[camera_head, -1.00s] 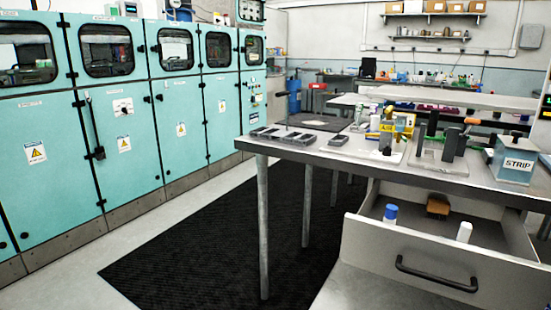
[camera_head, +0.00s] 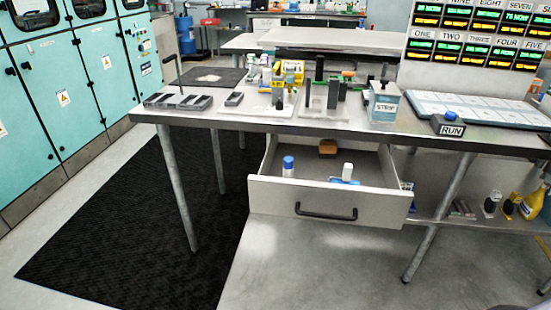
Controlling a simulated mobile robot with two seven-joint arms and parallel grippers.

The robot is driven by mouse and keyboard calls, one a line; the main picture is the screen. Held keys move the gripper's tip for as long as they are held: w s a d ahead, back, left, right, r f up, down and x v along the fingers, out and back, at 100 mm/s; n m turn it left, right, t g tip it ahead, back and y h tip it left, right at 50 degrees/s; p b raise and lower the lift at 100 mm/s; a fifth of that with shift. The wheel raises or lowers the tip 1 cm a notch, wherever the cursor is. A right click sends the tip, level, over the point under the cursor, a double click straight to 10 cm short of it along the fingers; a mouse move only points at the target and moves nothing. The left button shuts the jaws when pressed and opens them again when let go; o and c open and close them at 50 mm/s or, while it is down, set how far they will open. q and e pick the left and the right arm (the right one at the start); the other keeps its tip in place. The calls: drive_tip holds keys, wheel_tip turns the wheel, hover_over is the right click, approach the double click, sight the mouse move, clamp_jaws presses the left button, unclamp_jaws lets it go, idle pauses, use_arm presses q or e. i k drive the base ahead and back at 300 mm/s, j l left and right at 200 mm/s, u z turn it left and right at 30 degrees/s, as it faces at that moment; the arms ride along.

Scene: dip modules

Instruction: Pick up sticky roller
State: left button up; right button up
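No gripper of mine shows in the head view. The open drawer (camera_head: 270,195) hangs out under the front of the workbench (camera_head: 330,127). In it are a white cylinder with a blue top (camera_head: 288,166), a white cylinder with light blue at its base (camera_head: 346,173) and a brown block (camera_head: 327,148).
On the bench stand dark trays (camera_head: 178,101), the STRIP container (camera_head: 383,102), and the RUN button box (camera_head: 449,126) by a display board (camera_head: 478,35). Bottles (camera_head: 531,203) stand on the lower shelf. Bench legs and the drawer stick into the floor area; the front floor is clear.

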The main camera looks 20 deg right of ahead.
sight(348, 167)
drive_tip(key=l+z, duration=0.1)
drive_tip(key=z, duration=0.25)
drive_tip(key=l+z, duration=0.15)
drive_tip(key=z, duration=0.2)
drive_tip(key=l+z, duration=0.1)
drive_tip(key=z, duration=0.25)
drive_tip(key=i+j, duration=0.05)
